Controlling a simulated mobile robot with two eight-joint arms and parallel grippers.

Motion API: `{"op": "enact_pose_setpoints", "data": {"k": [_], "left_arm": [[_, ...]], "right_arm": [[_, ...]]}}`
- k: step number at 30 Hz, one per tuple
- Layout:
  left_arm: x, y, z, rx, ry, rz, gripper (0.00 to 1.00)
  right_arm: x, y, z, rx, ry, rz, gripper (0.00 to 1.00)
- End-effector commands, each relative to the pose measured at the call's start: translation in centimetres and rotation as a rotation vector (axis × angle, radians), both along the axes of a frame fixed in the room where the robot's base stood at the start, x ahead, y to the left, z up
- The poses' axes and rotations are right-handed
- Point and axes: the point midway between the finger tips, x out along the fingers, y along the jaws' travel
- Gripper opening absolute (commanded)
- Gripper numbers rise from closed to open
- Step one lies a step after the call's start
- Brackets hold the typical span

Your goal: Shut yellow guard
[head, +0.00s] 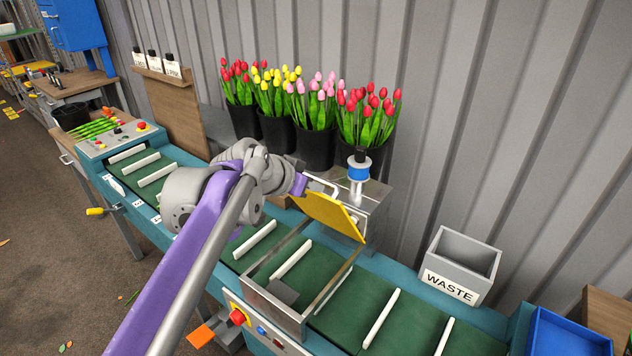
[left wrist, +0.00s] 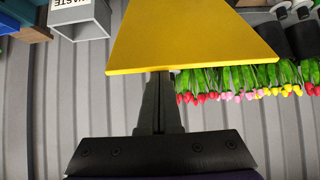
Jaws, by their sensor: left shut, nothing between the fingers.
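The yellow guard (head: 326,216) is a flat plate standing tilted up over the conveyor, in front of the grey metal housing (head: 376,205). My left gripper (head: 304,190) is at its upper left side, mostly hidden in the head view by the wrist and the plate. In the left wrist view, the shut dark fingers (left wrist: 162,78) hold nothing, and their tips meet the lower edge of the yellow guard (left wrist: 190,38). I cannot tell whether they touch it. A metal frame (head: 272,300) stands on the belt below the guard. My right gripper is out of view.
The green conveyor belt (head: 335,318) with white bars runs under my left arm. Black buckets of tulips (head: 314,148) stand behind it. A grey waste bin (head: 463,262) stands at the right, with a blue crate (head: 566,335) beyond. A red button (head: 238,317) is on the front.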

Motion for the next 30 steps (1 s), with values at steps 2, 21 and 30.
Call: {"op": "enact_pose_setpoints", "data": {"k": [2, 21, 30], "left_arm": [[-0.9, 0.6, -0.8, -0.017, -0.025, 0.003, 0.0], [-10.7, 6.6, -13.5, -0.119, -0.197, 0.003, 0.0], [-12.7, 7.8, -19.8, -0.12, -0.195, 0.002, 0.0]], "right_arm": [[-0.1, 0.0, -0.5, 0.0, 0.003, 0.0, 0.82], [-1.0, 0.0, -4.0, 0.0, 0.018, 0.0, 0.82], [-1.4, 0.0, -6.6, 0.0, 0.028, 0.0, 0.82]]}}
